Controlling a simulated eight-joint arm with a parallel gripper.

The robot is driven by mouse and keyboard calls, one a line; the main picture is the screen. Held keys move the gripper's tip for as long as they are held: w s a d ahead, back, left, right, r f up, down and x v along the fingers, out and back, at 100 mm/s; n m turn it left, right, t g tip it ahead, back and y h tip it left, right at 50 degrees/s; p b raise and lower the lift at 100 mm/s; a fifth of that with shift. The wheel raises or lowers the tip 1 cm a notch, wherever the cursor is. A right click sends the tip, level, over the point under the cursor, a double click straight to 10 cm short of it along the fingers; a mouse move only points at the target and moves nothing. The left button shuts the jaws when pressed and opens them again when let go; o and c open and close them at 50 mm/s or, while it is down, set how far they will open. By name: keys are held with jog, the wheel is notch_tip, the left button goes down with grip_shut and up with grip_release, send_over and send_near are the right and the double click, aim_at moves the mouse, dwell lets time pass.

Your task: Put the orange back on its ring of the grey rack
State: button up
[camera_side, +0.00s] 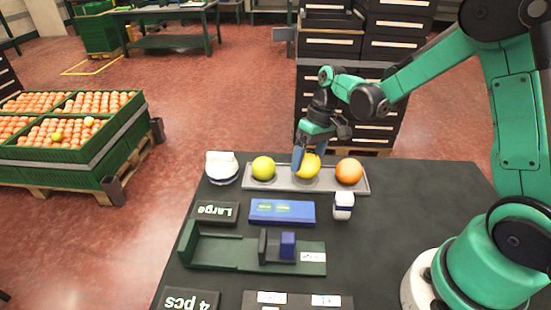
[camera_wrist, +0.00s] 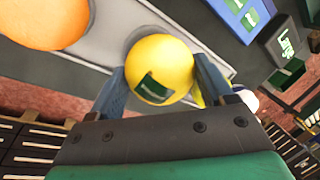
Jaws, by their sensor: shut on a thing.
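The grey rack (camera_side: 357,187) lies on the dark table and also shows in the wrist view (camera_wrist: 108,22). My gripper (camera_side: 303,160) is at the rack's middle place, pointing down, its blue fingers on either side of a yellow fruit (camera_side: 312,168). In the wrist view the fingers (camera_wrist: 160,72) grip this yellow fruit (camera_wrist: 165,52), which bears a dark green patch. It is over or in the middle ring; I cannot tell whether it touches. An orange fruit (camera_side: 348,171) sits on the rack's right end, also in the wrist view (camera_wrist: 45,20). A yellow-green fruit (camera_side: 263,167) sits at the left end.
A white bowl-like thing (camera_side: 221,168) stands left of the rack. In front lie a blue box (camera_side: 282,211), a "Large" sign (camera_side: 214,212), a small white item (camera_side: 343,205) and a green fixture (camera_side: 210,250). The table's right part is clear.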

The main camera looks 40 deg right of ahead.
jog(key=shift+f, duration=0.5)
jog(key=shift+f, duration=0.1)
jog(key=o, duration=1.3)
jog(key=shift+c, duration=0.2)
jog(key=v, duration=1.2)
jog(key=s+a+t+h, duration=0.3)
jog(key=s+a+t, duration=0.4)
jog(key=shift+s+a, duration=0.15)
jog(key=shift+s, duration=0.2)
